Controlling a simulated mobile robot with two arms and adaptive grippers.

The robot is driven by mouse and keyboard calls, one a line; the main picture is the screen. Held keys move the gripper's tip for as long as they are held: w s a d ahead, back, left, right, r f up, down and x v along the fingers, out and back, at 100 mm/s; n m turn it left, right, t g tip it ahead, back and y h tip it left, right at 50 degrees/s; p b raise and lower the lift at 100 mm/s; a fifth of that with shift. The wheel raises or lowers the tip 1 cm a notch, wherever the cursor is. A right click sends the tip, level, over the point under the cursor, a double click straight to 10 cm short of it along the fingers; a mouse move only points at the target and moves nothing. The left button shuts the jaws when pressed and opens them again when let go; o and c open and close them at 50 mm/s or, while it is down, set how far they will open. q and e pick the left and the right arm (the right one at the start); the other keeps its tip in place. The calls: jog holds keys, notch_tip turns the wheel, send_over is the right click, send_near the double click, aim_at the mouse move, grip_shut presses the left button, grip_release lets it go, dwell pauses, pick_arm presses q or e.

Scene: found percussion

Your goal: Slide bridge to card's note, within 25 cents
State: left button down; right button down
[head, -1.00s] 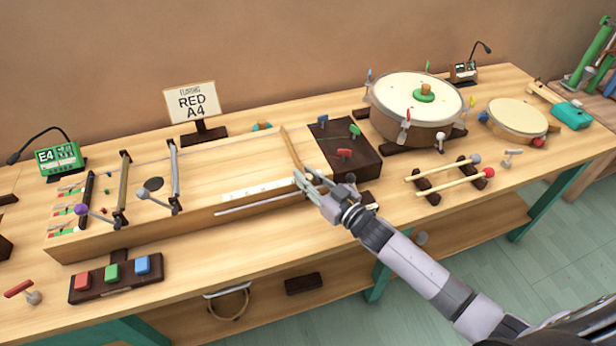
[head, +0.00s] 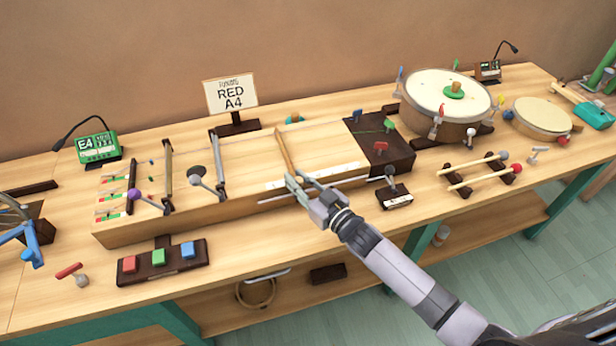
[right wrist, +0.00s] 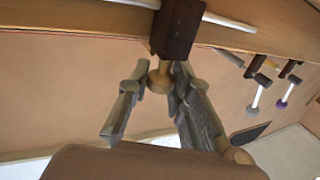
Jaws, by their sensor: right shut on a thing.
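The bridge (head: 285,152) is a thin wooden bar lying across the long pale string box (head: 240,172), right of its middle. My right gripper (head: 293,183) is at the bridge's front end, shut on it. In the right wrist view, my fingers (right wrist: 160,82) are on either side of a round wooden knob (right wrist: 160,77) under a dark block (right wrist: 178,28). The card (head: 230,96) stands behind the box and reads RED A4. The green tuner (head: 98,147) at the left shows E4. My left gripper is not in view.
A dark block with coloured pegs (head: 380,150) is at the box's right end. A pad of red, green and blue buttons (head: 161,262) lies in front. Drums stand at the right.

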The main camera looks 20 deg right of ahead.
jog(key=shift+a, duration=0.25)
jog(key=c, duration=1.4)
grip_release()
jog(key=shift+c, duration=0.2)
jog(key=v, duration=1.2)
jog(key=shift+f, duration=0.1)
